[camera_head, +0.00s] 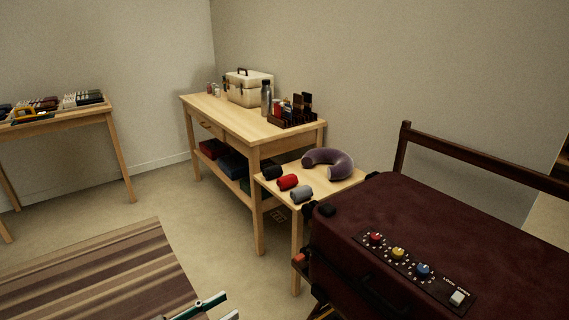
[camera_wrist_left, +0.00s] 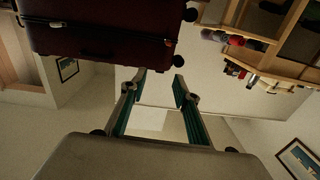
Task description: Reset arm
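My left gripper (camera_head: 205,308) shows only in part at the bottom edge of the head view, over the floor by the striped rug and left of the suitcase. In the left wrist view its two green-lined fingers (camera_wrist_left: 159,79) stand apart with nothing between them, so it is open and empty. The dark red suitcase (camera_head: 400,205) lies at the right of the head view; it also shows at the top left of the wrist view (camera_wrist_left: 95,32), apart from the fingers. My right gripper is in neither view.
A panel with coloured knobs (camera_head: 415,268) lies on the suitcase. Beside it, a small wooden table (camera_head: 335,188) holds rolled cloths (camera_head: 288,182) and a neck pillow (camera_head: 328,162). A workbench (camera_head: 230,122) stands behind. The striped rug (camera_head: 105,270) is clear.

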